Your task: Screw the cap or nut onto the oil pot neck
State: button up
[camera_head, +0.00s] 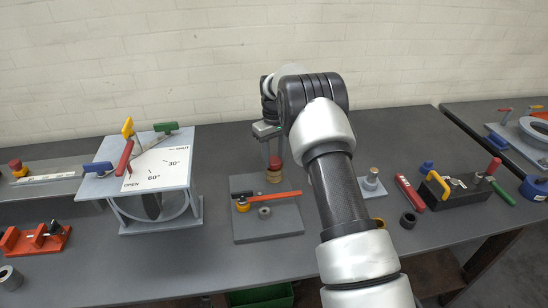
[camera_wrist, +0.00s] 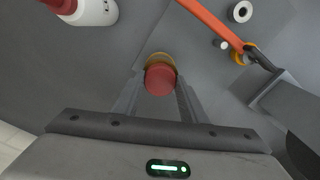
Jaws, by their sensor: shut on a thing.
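A red cap (camera_head: 276,162) sits at the top of a small brass-coloured pot (camera_head: 274,176) at the back of a grey base plate (camera_head: 270,228). In the wrist view the red cap (camera_wrist: 160,80) is between my fingertips, with the brass rim (camera_wrist: 160,58) showing just beyond it. My gripper (camera_head: 273,150) points down from above and is shut on the cap; it also shows in the wrist view (camera_wrist: 161,84). The cap appears in line with the pot. The neck and its thread are hidden under the cap, so I cannot tell how far it is seated.
A white bottle with a red top (camera_wrist: 92,8) stands nearby. A dial stand (camera_head: 160,170) is left; a black block (camera_head: 460,190) and red tool (camera_head: 410,192) are right.

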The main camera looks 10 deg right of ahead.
jog(key=m, duration=0.5)
jog(key=shift+m, duration=0.3)
jog(key=m, duration=0.5)
jog(key=o, duration=1.2)
jog(key=shift+o, duration=0.2)
jog(key=shift+r+p, duration=1.6)
jog(key=shift+r, duration=0.9)
